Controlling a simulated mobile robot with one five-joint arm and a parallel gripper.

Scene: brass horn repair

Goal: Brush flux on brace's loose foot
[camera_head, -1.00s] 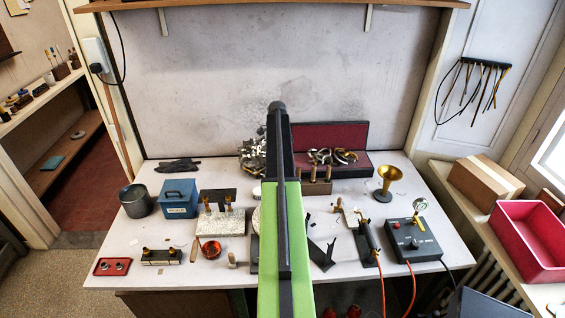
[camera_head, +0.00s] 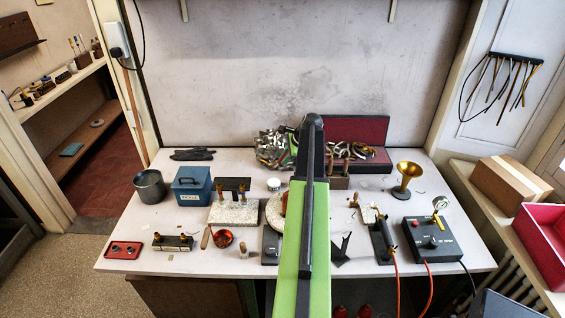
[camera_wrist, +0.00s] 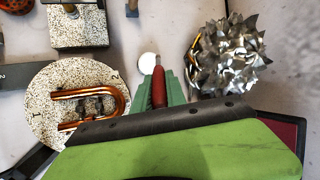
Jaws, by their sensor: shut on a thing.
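In the wrist view my gripper (camera_wrist: 167,85) has teal fingers shut on a slim red-handled tool (camera_wrist: 158,86). Its working tip cannot be made out. A small white round pot or lid (camera_wrist: 148,64) shows just beyond the tool; it is also in the head view (camera_head: 273,184). A round speckled board (camera_wrist: 45,115) lies to the left of the fingers, bearing a copper U-shaped tube (camera_wrist: 122,101) with dark pieces between its legs. Which piece is the brace's loose foot I cannot tell. In the head view my arm hides the gripper and part of the board (camera_head: 274,213).
A spiky heap of metal scraps (camera_wrist: 228,55) lies right of the fingers. A speckled block (camera_wrist: 78,25) stands at upper left. In the head view, a blue box (camera_head: 191,190), a brass horn bell (camera_head: 407,176) and a black control box (camera_head: 434,238) stand around the bench.

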